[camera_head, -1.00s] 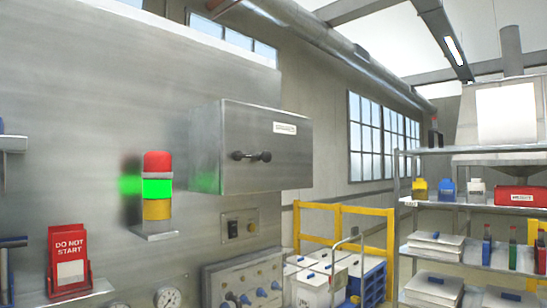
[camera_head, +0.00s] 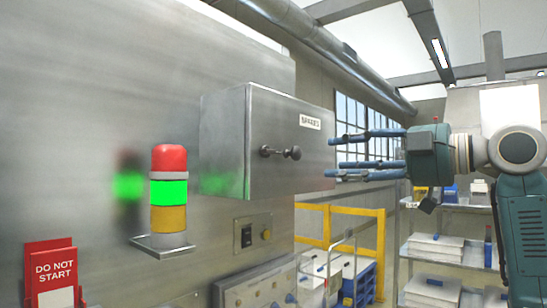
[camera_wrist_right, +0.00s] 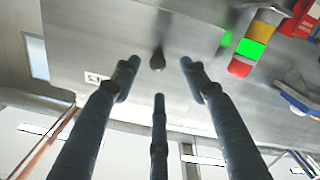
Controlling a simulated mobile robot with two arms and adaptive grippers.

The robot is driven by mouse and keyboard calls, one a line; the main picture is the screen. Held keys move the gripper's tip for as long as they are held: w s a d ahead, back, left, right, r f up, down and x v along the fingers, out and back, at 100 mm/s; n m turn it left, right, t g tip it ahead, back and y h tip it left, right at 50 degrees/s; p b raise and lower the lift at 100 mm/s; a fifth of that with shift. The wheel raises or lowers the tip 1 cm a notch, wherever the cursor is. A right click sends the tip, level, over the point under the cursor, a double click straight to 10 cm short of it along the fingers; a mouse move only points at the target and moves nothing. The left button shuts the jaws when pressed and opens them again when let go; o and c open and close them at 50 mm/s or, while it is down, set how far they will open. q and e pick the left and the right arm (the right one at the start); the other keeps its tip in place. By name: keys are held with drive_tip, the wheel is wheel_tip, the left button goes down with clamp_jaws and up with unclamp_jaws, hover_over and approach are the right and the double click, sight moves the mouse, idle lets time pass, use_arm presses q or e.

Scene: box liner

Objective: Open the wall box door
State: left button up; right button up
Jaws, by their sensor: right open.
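The wall box (camera_head: 226,145) is a grey metal box fixed to the metal wall panel. Its door (camera_head: 290,175) is shut, with a dark horizontal knob handle (camera_head: 281,152) and a white label (camera_head: 310,122). My right gripper (camera_head: 335,156) comes in from the right, its blue fingers spread open and empty beside the door's right edge. In the wrist view the open fingers (camera_wrist_right: 158,80) point toward the door, with the dark handle (camera_wrist_right: 157,60) seen between and beyond the fingertips, apart from them. My left gripper is not in view.
A signal tower (camera_head: 168,195) with red, green and yellow sections stands on a bracket left of the box. A red DO NOT START sign (camera_head: 53,272) is at lower left. A switch panel (camera_head: 252,232) sits below the box. A yellow rail (camera_head: 379,240) and shelves (camera_head: 470,237) stand at right.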

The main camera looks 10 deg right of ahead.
sight(299, 153)
drive_tip(key=w+a+p, duration=0.1)
drive_tip(key=w+a+r+p, duration=0.1)
drive_tip(key=w, duration=0.1)
drive_tip(key=w+a+p, duration=0.1)
drive_tip(key=shift+w+a+r, duration=0.35)
drive_tip(key=shift+a+r, duration=0.05)
drive_tip(key=p+x, duration=0.1)
drive_tip(key=x, duration=0.1)
drive_tip(key=shift+w+a, duration=0.2)
drive_tip(key=shift+a, duration=0.05)
drive_tip(key=shift+w+f, duration=0.1)
drive_tip(key=shift+w, duration=0.1)
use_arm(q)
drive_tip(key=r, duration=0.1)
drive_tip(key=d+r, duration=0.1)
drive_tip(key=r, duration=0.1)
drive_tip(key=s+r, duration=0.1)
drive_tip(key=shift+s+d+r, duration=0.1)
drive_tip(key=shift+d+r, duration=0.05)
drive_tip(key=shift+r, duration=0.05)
use_arm(e)
clamp_jaws()
